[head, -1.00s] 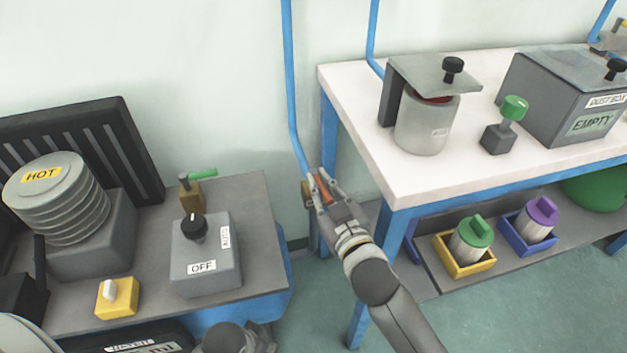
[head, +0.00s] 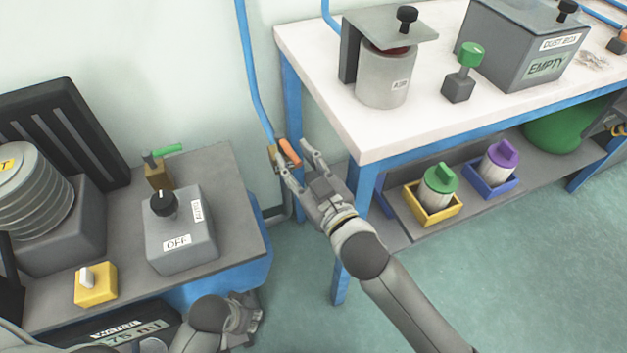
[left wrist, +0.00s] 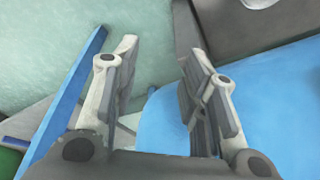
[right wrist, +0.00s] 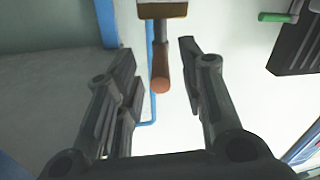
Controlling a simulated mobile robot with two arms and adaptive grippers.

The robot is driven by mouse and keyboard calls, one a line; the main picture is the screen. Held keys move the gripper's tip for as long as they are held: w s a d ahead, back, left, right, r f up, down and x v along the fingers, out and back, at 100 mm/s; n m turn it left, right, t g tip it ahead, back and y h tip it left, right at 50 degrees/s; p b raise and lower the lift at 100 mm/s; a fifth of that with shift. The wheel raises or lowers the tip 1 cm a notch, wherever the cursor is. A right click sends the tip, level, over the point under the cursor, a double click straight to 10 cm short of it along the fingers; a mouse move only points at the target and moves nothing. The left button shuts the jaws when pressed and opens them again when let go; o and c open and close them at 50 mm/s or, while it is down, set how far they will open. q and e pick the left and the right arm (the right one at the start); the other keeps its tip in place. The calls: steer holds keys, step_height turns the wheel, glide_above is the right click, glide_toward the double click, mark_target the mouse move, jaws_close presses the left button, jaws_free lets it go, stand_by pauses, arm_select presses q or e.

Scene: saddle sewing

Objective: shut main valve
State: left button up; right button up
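A small valve with a brass body (right wrist: 162,10) and an orange handle (head: 289,152) sits on the blue pipe (head: 250,75) at the wall, left of the white table. In the head view the handle slants down and to the right. My right gripper (head: 294,158) is open at the handle, one finger on each side. In the right wrist view the orange handle (right wrist: 161,75) lies between the spread fingers, with gaps on both sides. My left gripper (head: 252,308) is low by the grey bench's front; the left wrist view shows it open and empty (left wrist: 155,75).
The grey bench (head: 110,240) holds a green-handled valve (head: 160,165), a grey OFF/AUTO switch box (head: 180,240) and a yellow switch (head: 96,285). The white table (head: 330,95) and its blue leg stand close to the right of my right gripper.

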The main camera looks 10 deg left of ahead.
steer(key=v, duration=0.8)
